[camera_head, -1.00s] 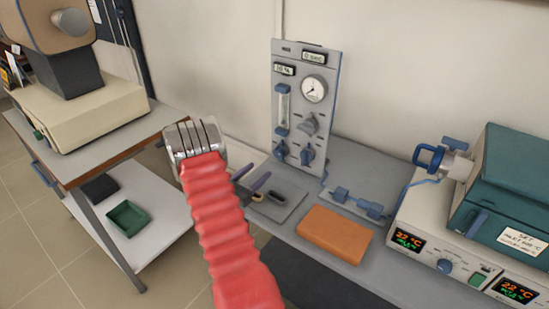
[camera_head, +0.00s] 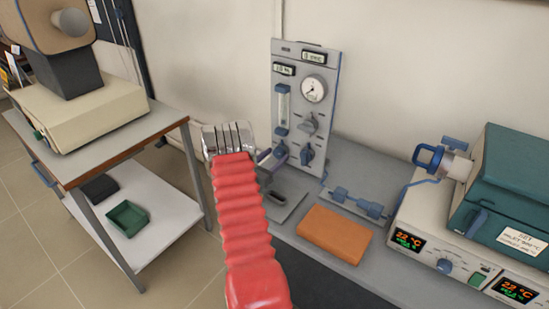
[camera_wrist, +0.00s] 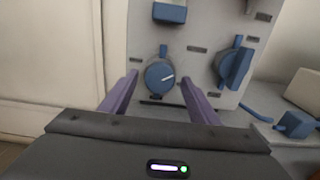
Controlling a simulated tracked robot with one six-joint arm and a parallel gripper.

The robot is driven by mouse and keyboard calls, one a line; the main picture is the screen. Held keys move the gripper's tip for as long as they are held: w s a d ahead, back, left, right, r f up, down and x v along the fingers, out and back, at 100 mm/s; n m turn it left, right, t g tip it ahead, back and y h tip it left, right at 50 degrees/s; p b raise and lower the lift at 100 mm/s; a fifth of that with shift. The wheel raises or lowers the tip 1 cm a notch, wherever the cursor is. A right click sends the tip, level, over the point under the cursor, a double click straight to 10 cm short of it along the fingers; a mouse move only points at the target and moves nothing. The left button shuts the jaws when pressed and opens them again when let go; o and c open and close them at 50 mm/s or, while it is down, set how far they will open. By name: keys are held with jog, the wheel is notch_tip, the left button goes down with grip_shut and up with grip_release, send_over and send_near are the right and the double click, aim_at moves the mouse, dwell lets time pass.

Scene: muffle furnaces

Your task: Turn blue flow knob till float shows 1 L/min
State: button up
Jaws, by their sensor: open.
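The grey gas panel (camera_head: 299,105) stands upright at the back of the bench. Its flow tube (camera_head: 283,103) is at the left side, with blue fittings at its ends; the float is too small to read. A round blue knob (camera_wrist: 160,77) with a white pointer line sits low on the panel's left, below the tube. In the wrist view it lies between and beyond the two purple fingers of my gripper (camera_wrist: 160,92), which are open, apart from the knob. In the head view the knob (camera_head: 280,151) is close to my gripper's fingertips (camera_head: 273,160).
A larger blue handle (camera_wrist: 233,66) is to the knob's right. An orange block (camera_head: 334,234), a grey plate (camera_head: 286,198) and blue valve fittings (camera_head: 358,203) lie on the bench. A teal furnace (camera_head: 505,185) stands at right, a cart (camera_head: 130,160) at left.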

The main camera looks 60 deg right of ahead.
jog(key=c, duration=1)
jog(key=shift+c, duration=0.2)
jog(key=shift+n, duration=0.4)
jog(key=o, duration=1)
jog(key=shift+o, duration=0.2)
jog(key=shift+a, duration=0.15)
jog(key=a, duration=0.4)
jog(key=w+a, duration=0.1)
jog(key=a, duration=0.4)
jog(key=w+a, duration=0.1)
jog(key=a, duration=0.3)
jog(key=shift+w+a, duration=0.1)
jog(key=shift+a, duration=0.1)
